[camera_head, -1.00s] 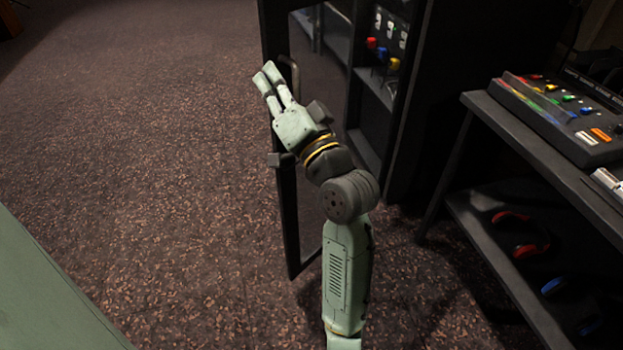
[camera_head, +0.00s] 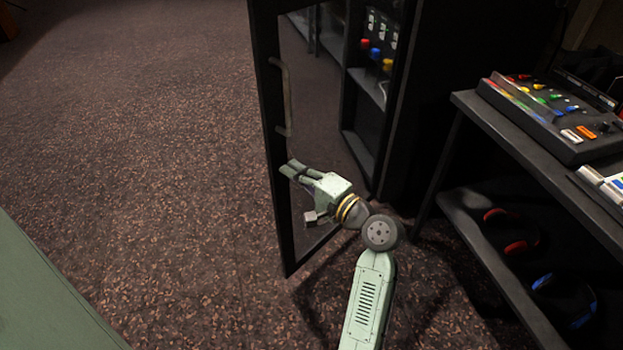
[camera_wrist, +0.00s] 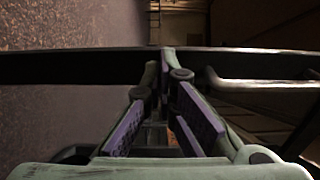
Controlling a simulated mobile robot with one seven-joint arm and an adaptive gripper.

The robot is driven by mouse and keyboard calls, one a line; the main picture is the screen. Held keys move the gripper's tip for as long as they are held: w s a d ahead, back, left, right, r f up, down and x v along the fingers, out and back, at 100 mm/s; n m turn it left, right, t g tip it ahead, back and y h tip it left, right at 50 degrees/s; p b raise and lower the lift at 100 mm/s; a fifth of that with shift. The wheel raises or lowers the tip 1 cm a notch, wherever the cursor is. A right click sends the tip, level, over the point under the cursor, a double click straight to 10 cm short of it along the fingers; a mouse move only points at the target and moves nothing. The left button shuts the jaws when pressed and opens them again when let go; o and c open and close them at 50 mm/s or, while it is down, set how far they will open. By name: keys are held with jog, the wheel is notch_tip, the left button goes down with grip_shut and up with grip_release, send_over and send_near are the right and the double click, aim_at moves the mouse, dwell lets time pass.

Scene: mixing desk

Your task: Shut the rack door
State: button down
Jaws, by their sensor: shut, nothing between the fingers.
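The rack door (camera_head: 272,130) is a tall dark-framed panel with see-through glass, and it stands open from the black rack (camera_head: 365,130). Its bar handle (camera_head: 283,95) is on the upper part of the frame's left side. My gripper (camera_head: 290,169) is shut and empty, below the handle, with its fingertips at the door's left upright. In the wrist view my fingertips (camera_wrist: 166,64) overlap the dark door frame (camera_wrist: 80,66), and the handle (camera_wrist: 260,86) is to their right. I cannot tell whether they touch the frame.
A desk (camera_head: 500,135) with a mixing console (camera_head: 550,118) stands at the right, close to my arm. Headphones (camera_head: 510,228) lie on its lower shelf. Colored items (camera_head: 375,53) sit inside the rack. The carpet (camera_head: 150,150) left of the door is clear.

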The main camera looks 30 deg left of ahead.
aim_at(271, 156)
jog(key=shift+w+a+p, duration=0.2)
jog(key=shift+w+a, duration=0.05)
jog(key=shift+a, duration=0.95)
jog(key=shift+w+a+p, duration=0.2)
jog(key=shift+a, duration=1)
